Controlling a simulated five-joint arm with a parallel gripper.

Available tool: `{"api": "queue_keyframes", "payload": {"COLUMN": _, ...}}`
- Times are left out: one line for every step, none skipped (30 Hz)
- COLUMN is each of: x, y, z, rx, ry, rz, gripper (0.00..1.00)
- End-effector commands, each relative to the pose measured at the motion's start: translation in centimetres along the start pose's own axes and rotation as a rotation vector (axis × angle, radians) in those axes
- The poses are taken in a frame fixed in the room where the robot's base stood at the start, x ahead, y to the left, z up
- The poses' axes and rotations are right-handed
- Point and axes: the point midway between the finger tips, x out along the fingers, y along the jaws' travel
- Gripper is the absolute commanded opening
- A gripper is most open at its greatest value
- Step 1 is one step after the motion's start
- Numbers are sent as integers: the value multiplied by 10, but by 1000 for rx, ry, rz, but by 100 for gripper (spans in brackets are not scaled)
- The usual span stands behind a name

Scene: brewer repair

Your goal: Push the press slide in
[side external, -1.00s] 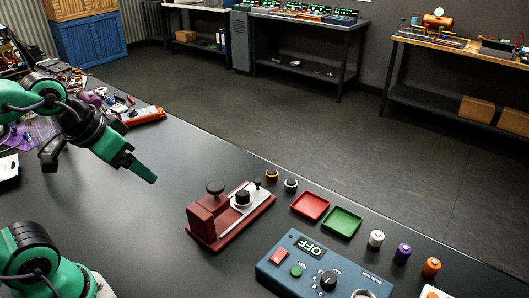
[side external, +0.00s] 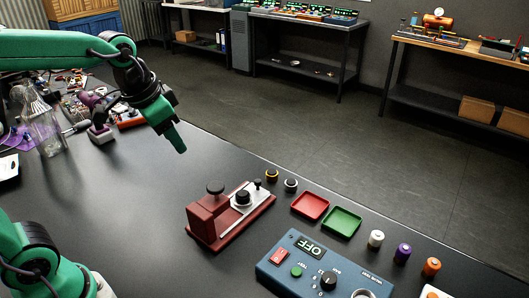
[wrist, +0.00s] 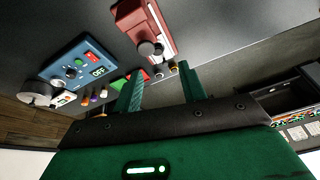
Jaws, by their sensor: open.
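The press is a dark red base (side external: 255,222) with a red block (side external: 208,214) at its left end and a black knob on top. Its silver slide (side external: 252,194) carries a black knob and lies on the base to the right of the block. The press also shows upside down at the top of the wrist view (wrist: 130,14). My green gripper (side external: 180,146) is in the air above the table, behind and to the left of the press, pointing down and touching nothing. In the wrist view my open gripper (wrist: 160,85) has two fingers apart with nothing between them.
A blue control box (side external: 318,262) reading OFF stands in front right of the press. A red tray (side external: 310,206) and a green tray (side external: 342,221) lie to its right, with several small spools beyond. Clutter fills the table's far left. The table between my gripper and the press is clear.

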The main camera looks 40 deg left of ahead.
Motion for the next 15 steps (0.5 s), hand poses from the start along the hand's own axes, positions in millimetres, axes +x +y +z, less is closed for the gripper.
{"api": "queue_keyframes", "payload": {"x": 5, "y": -1, "z": -10, "rx": 20, "ry": -16, "rz": 5, "gripper": 41}}
{"api": "queue_keyframes", "payload": {"x": 7, "y": -1, "z": -15, "rx": 34, "ry": -23, "rz": 7, "gripper": 41}}
{"api": "queue_keyframes", "payload": {"x": 11, "y": -2, "z": -21, "rx": 50, "ry": -33, "rz": 10, "gripper": 41}}
{"api": "queue_keyframes", "payload": {"x": 14, "y": -2, "z": -26, "rx": 63, "ry": -41, "rz": 12, "gripper": 41}}
{"api": "queue_keyframes", "payload": {"x": 17, "y": -3, "z": -31, "rx": 75, "ry": -49, "rz": 15, "gripper": 41}}
{"api": "queue_keyframes", "payload": {"x": 21, "y": -3, "z": -37, "rx": 92, "ry": -59, "rz": 19, "gripper": 41}}
{"api": "queue_keyframes", "payload": {"x": 24, "y": -4, "z": -42, "rx": 105, "ry": -66, "rz": 21, "gripper": 41}}
{"api": "queue_keyframes", "payload": {"x": 28, "y": -4, "z": -47, "rx": 116, "ry": -75, "rz": 24, "gripper": 41}}
{"api": "queue_keyframes", "payload": {"x": 32, "y": -5, "z": -53, "rx": 134, "ry": -84, "rz": 28, "gripper": 41}}
{"api": "queue_keyframes", "payload": {"x": 36, "y": -5, "z": -58, "rx": 146, "ry": -91, "rz": 31, "gripper": 41}}
{"api": "queue_keyframes", "payload": {"x": 40, "y": -5, "z": -63, "rx": 158, "ry": -98, "rz": 33, "gripper": 41}}
{"api": "queue_keyframes", "payload": {"x": 45, "y": -6, "z": -69, "rx": 175, "ry": -107, "rz": 37, "gripper": 41}}
{"api": "queue_keyframes", "payload": {"x": 50, "y": -6, "z": -73, "rx": 187, "ry": -115, "rz": 41, "gripper": 41}}
{"api": "queue_keyframes", "payload": {"x": 54, "y": -6, "z": -77, "rx": 200, "ry": -122, "rz": 44, "gripper": 41}}
{"api": "queue_keyframes", "payload": {"x": 60, "y": -6, "z": -83, "rx": 217, "ry": -132, "rz": 49, "gripper": 41}}
